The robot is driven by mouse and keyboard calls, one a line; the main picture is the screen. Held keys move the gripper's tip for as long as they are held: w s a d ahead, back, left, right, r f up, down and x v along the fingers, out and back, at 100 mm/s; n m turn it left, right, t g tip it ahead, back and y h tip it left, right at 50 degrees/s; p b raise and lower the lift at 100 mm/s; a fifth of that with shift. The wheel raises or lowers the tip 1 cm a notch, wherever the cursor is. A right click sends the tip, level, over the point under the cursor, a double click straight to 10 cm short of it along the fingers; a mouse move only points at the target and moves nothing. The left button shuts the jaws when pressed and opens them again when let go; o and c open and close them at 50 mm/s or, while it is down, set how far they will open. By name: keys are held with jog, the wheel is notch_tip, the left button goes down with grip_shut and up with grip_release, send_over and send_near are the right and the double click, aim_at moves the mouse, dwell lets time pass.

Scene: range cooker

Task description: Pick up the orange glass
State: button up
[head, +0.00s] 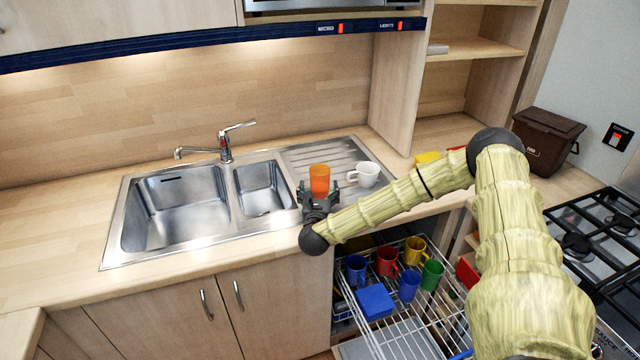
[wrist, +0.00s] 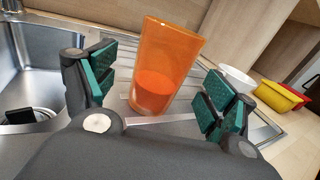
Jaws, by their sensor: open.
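The orange glass (head: 320,180) stands upright on the ribbed drainer of the steel sink. In the wrist view the glass (wrist: 163,65) is translucent, wider at the top, and stands between and just beyond my finger pads. My gripper (head: 318,194) is at the front of the glass, low over the drainer. In the wrist view my gripper (wrist: 158,95) is open, with one green-padded finger on each side of the glass and a visible gap at each side. The lowest part of the glass is partly hidden by the gripper in the head view.
A white cup (head: 364,174) stands close to the right of the glass. The sink bowls (head: 176,208) and tap (head: 226,145) are to the left. Below, an open dishwasher rack (head: 400,310) holds several coloured mugs. A brown bin (head: 546,140) and hob (head: 600,235) are at the right.

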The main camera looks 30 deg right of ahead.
aim_at(320, 188)
jog(key=shift+f+p+x, duration=0.2)
jog(key=shift+p+x, duration=0.85)
jog(key=shift+x, duration=1)
jog(key=shift+s+d, duration=0.1)
jog(key=shift+d, duration=0.05)
jog(key=c, duration=1.3)
